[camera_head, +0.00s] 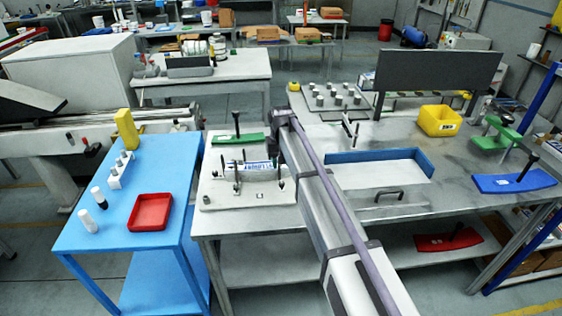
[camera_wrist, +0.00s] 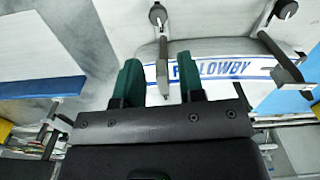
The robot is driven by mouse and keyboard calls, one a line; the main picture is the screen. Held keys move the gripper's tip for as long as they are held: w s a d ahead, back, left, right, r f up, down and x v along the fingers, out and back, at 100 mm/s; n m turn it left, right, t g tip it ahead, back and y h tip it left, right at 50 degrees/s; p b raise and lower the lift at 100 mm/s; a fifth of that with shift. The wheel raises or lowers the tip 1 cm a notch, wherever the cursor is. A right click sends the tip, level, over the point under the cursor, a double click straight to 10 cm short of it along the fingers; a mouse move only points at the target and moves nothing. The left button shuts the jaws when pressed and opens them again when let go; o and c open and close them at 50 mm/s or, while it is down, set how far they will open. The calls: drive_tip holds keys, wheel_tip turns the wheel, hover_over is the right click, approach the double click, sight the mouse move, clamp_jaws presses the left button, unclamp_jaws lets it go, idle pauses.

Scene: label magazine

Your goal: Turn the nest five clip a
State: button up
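A white fixture plate (camera_head: 225,197) on the grey bench carries a part with a white and blue label strip (camera_head: 256,170), which reads partly "LOWBY" in the wrist view (camera_wrist: 232,69). Several small dark-ended clips (camera_head: 281,183) stand around it; which one is clip a, I cannot tell. In the wrist view, my gripper (camera_wrist: 158,75) has two green fingers apart. A thin grey clip (camera_wrist: 163,62) with a round dark knob lies between them across the label; contact is not clear. Another clip (camera_wrist: 284,66) lies to the right. In the head view my arm hides the gripper.
A blue-backed tray (camera_head: 385,172) is to the right. The blue table (camera_head: 124,228) on the left holds a red tray (camera_head: 151,212) and small bottles.

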wheel_tip(320, 180, up, 11)
drive_tip(key=p, duration=1)
drive_tip(key=shift+p, duration=0.4)
drive_tip(key=shift+f, duration=0.15)
drive_tip(key=s+d+f+m+b, duration=0.1)
drive_tip(key=s+d+f+b, duration=0.2)
drive_tip(key=s+d, duration=0.3)
drive_tip(key=s+d+f+m+b, duration=0.1)
drive_tip(key=s+d+f+b, duration=0.2)
drive_tip(key=s+d, duration=0.4)
drive_tip(key=s+d+f+b, duration=0.3)
drive_tip(key=s+d, duration=0.4)
drive_tip(key=s, duration=1.2)
drive_tip(key=shift+m, duration=0.4)
drive_tip(key=shift+s+f, duration=0.1)
